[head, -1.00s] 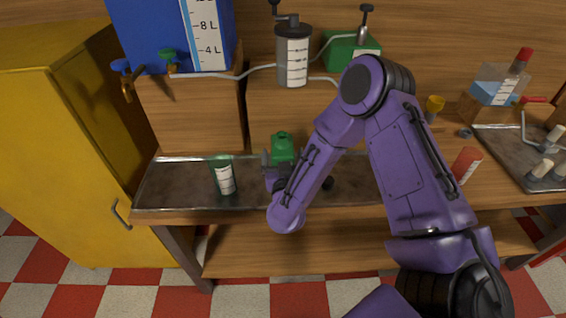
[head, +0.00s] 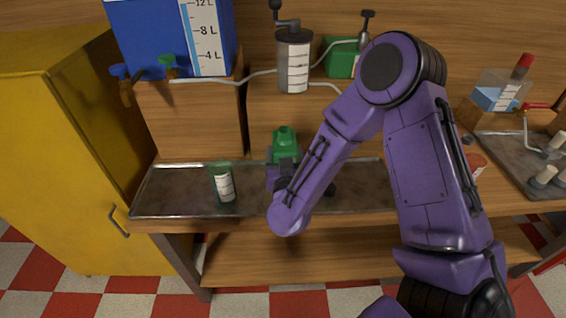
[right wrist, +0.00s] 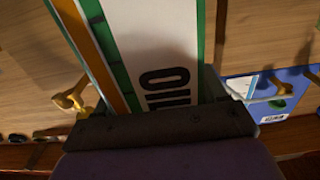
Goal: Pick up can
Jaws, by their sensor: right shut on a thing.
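The green can (head: 284,145) with a narrowed top is above the metal tray at the middle of the head view. In the right wrist view the can (right wrist: 150,45) fills the centre, with a white label, dark lettering and green and orange edges. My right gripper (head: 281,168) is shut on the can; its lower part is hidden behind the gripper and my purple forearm. My left gripper is not in view.
A green-topped labelled container (head: 222,184) stands on the metal tray (head: 172,191) left of the can. A wooden block (head: 195,119) and a grey grinder-like cylinder (head: 294,62) are behind. A yellow cabinet (head: 60,150) stands left.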

